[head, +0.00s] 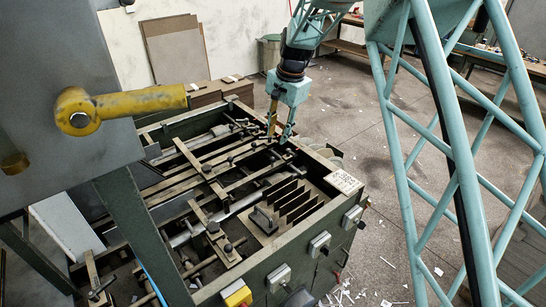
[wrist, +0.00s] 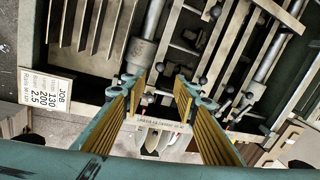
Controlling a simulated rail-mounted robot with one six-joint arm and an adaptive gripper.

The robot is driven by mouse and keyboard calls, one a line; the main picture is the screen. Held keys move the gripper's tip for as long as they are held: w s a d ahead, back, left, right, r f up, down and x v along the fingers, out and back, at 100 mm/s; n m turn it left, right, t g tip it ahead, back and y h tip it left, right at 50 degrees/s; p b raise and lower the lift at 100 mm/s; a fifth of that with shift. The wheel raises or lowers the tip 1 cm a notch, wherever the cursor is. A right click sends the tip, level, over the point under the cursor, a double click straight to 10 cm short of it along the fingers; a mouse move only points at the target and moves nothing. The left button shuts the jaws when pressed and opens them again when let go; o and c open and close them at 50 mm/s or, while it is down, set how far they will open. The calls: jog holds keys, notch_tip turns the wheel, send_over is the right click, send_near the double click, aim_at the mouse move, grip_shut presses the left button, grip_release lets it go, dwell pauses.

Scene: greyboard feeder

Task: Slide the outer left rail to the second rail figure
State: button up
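My gripper (head: 279,136) is over the far right edge of the feeder (head: 283,248). In the wrist view its ribbed fingers (wrist: 160,88) stand apart with nothing held between them. Long flat rails (head: 188,156) with dark round knobs lie across the feeder bed; they also show in the wrist view (wrist: 237,62). I cannot tell which is the outer left rail. A white job card (wrist: 47,98) on the frame reads "JOB" and the figures 130, 200 and 2.5; its small labels are hard to read. A pale printed scale strip (wrist: 158,124) shows beyond the fingertips, its print too small to read.
Upright dark plates (head: 288,200) stand in the bed near the job card. A round steel rod (wrist: 152,22) runs beside the rails. A grey machine body with a yellow handle (head: 120,108) overhangs the left side.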

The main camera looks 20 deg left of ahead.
aim_at(273, 158)
jog(key=f, duration=0.4)
jog(key=a+f, duration=0.1)
jog(key=f, duration=0.3)
jog(key=a+f, duration=0.1)
jog(key=f, duration=0.3)
jog(key=shift+w+a+f, duration=0.1)
jog(key=shift+w+a, duration=0.05)
jog(key=shift+w, duration=0.2)
jog(key=shift+c, duration=0.8)
grip_shut()
